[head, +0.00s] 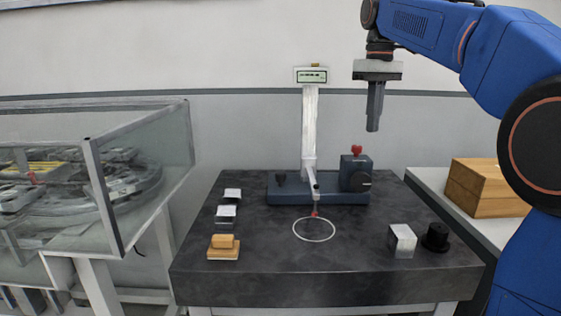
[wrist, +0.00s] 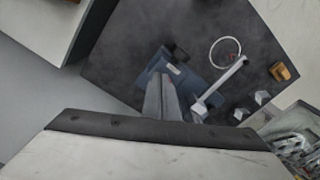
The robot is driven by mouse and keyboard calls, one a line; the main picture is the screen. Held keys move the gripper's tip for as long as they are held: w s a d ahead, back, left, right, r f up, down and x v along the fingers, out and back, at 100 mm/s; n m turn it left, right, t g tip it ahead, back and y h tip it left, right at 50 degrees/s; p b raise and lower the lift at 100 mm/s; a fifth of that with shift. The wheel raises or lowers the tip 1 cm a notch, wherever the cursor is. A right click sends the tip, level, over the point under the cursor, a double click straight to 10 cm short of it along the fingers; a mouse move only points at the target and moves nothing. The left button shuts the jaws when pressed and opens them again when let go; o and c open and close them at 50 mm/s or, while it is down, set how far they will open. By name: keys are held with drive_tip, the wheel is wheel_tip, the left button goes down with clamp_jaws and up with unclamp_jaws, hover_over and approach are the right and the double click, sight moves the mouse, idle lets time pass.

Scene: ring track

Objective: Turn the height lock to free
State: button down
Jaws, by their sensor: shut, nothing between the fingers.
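A height gauge stands on the dark stone table (head: 260,268). It has a dark blue base (head: 318,190), a pale upright column (head: 309,125), a display (head: 311,76) on top and a red-tipped probe (head: 315,205). At the base's right end a block (head: 355,172) carries a red knob (head: 356,150) on top and a dark round knob (head: 361,181) in front. A small dark knob (head: 280,177) is at the left end. I cannot tell which is the height lock. My gripper (head: 373,129) is shut and empty, pointing down above the block, apart from it.
A white ring (head: 314,229) marks the table under the probe. Metal blocks (head: 226,211) and a wooden piece (head: 223,246) are left; a silver cube (head: 402,241) and black cylinder (head: 435,237) are right. A glass-walled case (head: 150,150) stands left, a wooden box (head: 482,187) right.

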sight(356, 151)
drive_tip(key=shift+r, duration=0.25)
drive_tip(key=shift+s+a+f, duration=0.1)
drive_tip(key=shift+a+f, duration=0.25)
drive_tip(key=shift+f, duration=0.65)
drive_tip(key=shift+s+a+f, duration=0.15)
drive_tip(key=shift+a+f, duration=0.15)
drive_tip(key=shift+f, duration=0.75)
drive_tip(key=shift+s+a+f, duration=0.1)
drive_tip(key=shift+a+f, duration=0.25)
drive_tip(key=shift+f, duration=0.65)
drive_tip(key=shift+w, duration=0.1)
drive_tip(key=shift+w+d, duration=0.15)
drive_tip(key=shift+d, duration=0.15)
drive_tip(key=shift+s+d, duration=0.1)
drive_tip(key=shift+s, duration=0.1)
